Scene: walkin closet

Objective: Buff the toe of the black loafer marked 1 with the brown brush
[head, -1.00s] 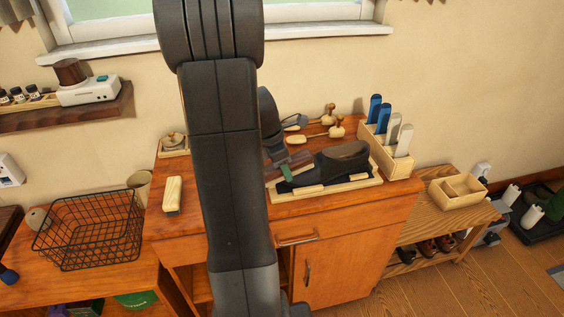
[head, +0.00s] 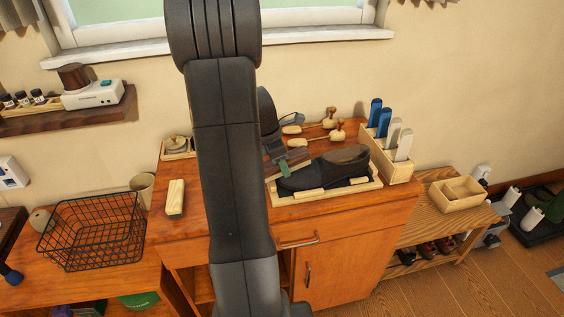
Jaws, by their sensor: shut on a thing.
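The black loafer (head: 336,173) lies in a pale wooden cradle (head: 338,190) on the orange-brown cabinet top, its toe pointing left. I cannot make out a mark 1 on it. My gripper (head: 288,168) is just above the toe end, partly hidden behind my dark arm. It is shut on a brown piece, the brown brush (head: 296,158), of which only a part shows. A small green patch shows at the jaws. I cannot tell whether the brush touches the toe.
Two wooden-handled brushes (head: 330,127) lie behind the loafer. A wooden holder (head: 396,164) with blue and grey upright handles stands to its right. A pale block (head: 175,197) and a black wire basket (head: 92,232) are at left. A low bench (head: 440,222) stands at right.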

